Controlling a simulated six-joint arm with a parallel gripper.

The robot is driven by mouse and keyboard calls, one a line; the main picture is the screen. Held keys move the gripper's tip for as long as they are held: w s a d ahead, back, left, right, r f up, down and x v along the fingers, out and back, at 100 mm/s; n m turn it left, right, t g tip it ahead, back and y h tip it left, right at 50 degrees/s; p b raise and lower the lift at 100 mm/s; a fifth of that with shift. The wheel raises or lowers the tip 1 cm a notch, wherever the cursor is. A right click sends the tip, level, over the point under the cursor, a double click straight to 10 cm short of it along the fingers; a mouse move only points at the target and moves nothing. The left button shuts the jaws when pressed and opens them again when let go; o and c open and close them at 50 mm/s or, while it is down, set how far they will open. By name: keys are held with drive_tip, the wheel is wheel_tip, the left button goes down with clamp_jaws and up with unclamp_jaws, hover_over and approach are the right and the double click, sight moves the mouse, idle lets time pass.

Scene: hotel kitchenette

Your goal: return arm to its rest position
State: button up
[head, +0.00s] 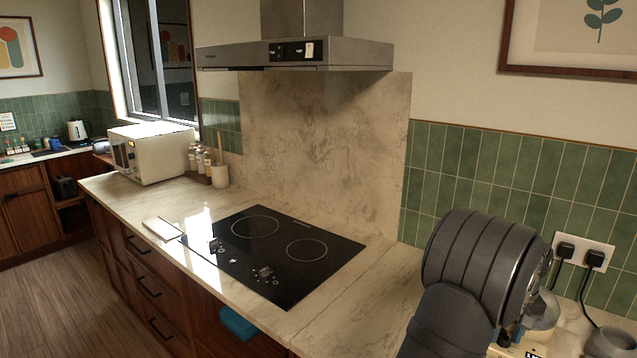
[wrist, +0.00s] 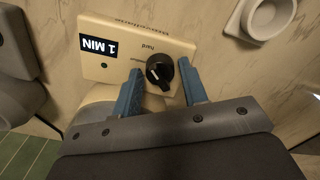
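My gripper (wrist: 160,68) has two blue fingers, spread apart, one on each side of a black knob (wrist: 160,73) in the wrist view. A gap shows between the knob and each finger, so it is not gripped; how far the tips are above the panel I cannot tell. The knob is on a cream appliance (wrist: 104,66) with a "1 MIN" label and the word "hard". In the head view my dark arm (head: 466,275) reaches over the counter at the lower right and hides most of the appliance and the gripper.
A pale round cup or bowl (wrist: 270,18) stands beside the appliance. Two black plugs (head: 581,256) sit in the wall socket behind, with cords hanging down. The black cooktop (head: 270,250) lies left of my arm, under a range hood (head: 295,56). Counter between cooktop and arm is clear.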

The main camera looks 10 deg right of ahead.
drive_tip(key=shift+n, duration=1)
